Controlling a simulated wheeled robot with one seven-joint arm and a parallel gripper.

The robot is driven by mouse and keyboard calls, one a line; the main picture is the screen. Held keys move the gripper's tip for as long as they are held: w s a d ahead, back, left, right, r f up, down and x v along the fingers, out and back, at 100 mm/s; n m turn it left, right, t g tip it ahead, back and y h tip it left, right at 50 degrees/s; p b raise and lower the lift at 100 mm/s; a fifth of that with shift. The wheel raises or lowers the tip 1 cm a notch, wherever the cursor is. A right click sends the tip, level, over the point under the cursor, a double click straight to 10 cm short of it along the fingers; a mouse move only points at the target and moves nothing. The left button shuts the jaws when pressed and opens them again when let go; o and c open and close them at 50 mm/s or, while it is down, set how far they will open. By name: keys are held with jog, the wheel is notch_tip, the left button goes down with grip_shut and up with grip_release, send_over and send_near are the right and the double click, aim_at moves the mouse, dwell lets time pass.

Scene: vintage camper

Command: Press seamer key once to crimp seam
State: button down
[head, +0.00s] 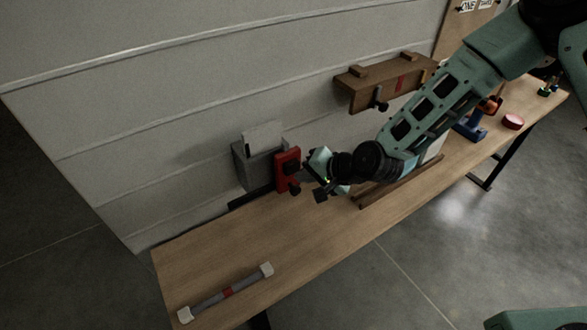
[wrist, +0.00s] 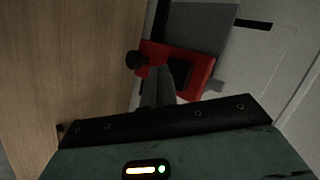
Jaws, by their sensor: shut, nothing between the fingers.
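The seamer looks to be the grey box (head: 255,163) at the wall with a red panel (head: 287,168) on its right side. In the wrist view the red panel (wrist: 195,70) carries a dark square and has a round black knob (wrist: 135,60) at one edge. I cannot tell for sure which part is the key. My gripper (head: 300,187) is right at the front of the red panel. Its fingers (wrist: 158,78) are shut and empty, with the tips overlapping the panel's dark square in the wrist view. Whether they touch is unclear.
A wooden wall shelf (head: 385,82) with a dark knob hangs behind my arm. A red disc (head: 513,122) and a blue object (head: 470,130) stand farther right.

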jog(key=shift+w+a, duration=0.1)
jog(key=shift+w+a, duration=0.15)
jog(key=shift+w, duration=0.1)
jog(key=shift+w+a, duration=0.35)
jog(key=shift+w, duration=0.2)
dwell(0.9)
jog(key=shift+s+d, duration=0.1)
dwell(0.4)
jog(key=shift+s+d, duration=0.5)
jog(key=shift+s, duration=0.25)
jog(key=shift+s+d, duration=0.7)
jog(key=shift+s, duration=0.35)
jog(key=shift+s+d, duration=0.7)
jog(key=shift+s, duration=0.35)
jog(key=shift+r, duration=0.1)
